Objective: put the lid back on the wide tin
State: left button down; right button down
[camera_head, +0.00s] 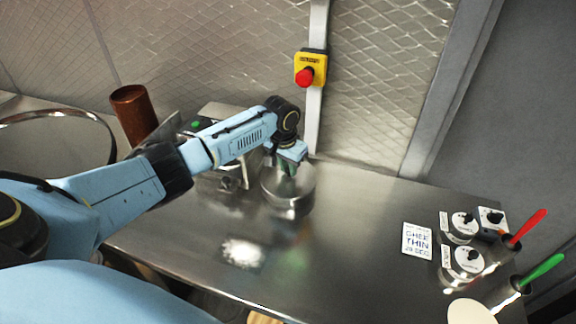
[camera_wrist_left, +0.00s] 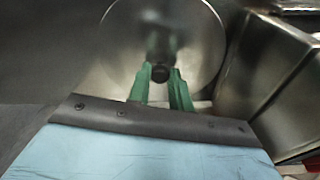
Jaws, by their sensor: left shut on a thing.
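The round metal lid (camera_wrist_left: 115,50) fills the upper middle of the left wrist view, with a dark knob (camera_wrist_left: 160,73) at its centre. The green fingers of my left gripper (camera_wrist_left: 163,82) are closed around the knob. In the head view my left gripper (camera_head: 290,166) points down over the wide tin (camera_head: 289,208), a low shiny cylinder on the steel counter. The lid (camera_head: 303,184) shows at the tin's top, below the fingers. I cannot tell whether it rests on the rim or hovers just above it. My right gripper is not in view.
A steel box-like appliance (camera_head: 210,183) stands close to the tin's left. A brown cylinder (camera_head: 134,112) is farther left. A white printed card (camera_head: 417,240), dials (camera_head: 467,259) and red (camera_head: 528,228) and green (camera_head: 543,268) handled tools are at right. The counter (camera_head: 340,255) between is clear.

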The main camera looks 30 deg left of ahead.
pick_arm(q)
jog(key=shift+p, duration=0.4)
dwell(0.5)
jog(key=c, duration=0.7)
grip_release()
jog(key=shift+r, duration=0.1)
notch_tip(320, 180, up, 4)
jog(key=p, duration=0.5)
jog(key=shift+r, duration=0.25)
jog(key=shift+r+p, duration=1.15)
